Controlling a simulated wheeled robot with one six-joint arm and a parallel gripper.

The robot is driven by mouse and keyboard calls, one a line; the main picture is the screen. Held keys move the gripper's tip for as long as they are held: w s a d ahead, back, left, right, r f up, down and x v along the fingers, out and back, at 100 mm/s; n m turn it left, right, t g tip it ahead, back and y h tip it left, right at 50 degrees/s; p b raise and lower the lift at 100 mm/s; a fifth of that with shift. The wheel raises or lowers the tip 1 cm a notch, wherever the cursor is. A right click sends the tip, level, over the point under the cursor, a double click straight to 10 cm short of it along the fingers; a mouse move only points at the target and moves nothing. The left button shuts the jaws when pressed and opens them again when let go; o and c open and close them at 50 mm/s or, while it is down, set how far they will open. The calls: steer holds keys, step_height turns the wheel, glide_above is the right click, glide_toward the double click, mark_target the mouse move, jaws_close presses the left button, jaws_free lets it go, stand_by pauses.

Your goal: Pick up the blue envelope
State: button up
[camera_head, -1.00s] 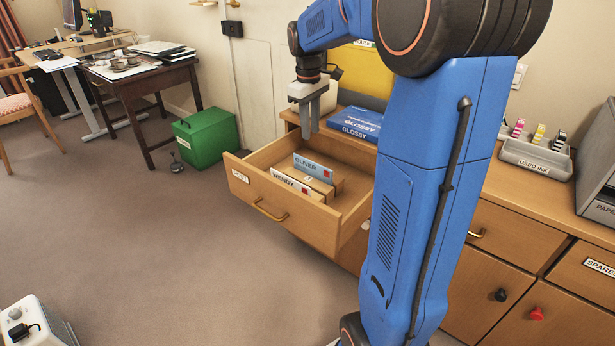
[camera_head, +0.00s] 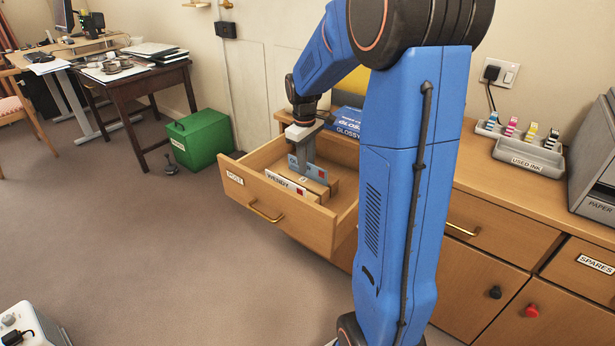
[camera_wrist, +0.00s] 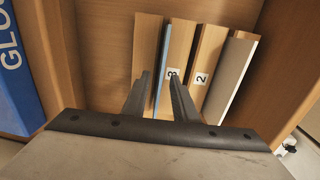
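The blue envelope (camera_head: 319,174) stands on edge in a wooden rack in the open drawer, its printed name partly hidden by my gripper. In the wrist view the blue envelope (camera_wrist: 161,75) is a thin blue edge beside the divider marked 3. My gripper (camera_head: 306,160) points down into the drawer over this envelope. In the wrist view its two fingers (camera_wrist: 160,82) are apart, one on each side of the blue edge, with gaps visible.
A white envelope marked WENDY (camera_head: 285,183) stands in front, in the same rack (camera_wrist: 206,60). The drawer (camera_head: 283,211), labelled POST, has walls close around the rack. A blue GLOSSY box (camera_head: 347,122) lies on the cabinet top behind.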

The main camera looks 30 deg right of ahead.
steer(key=shift+f, duration=0.6)
jaws_close()
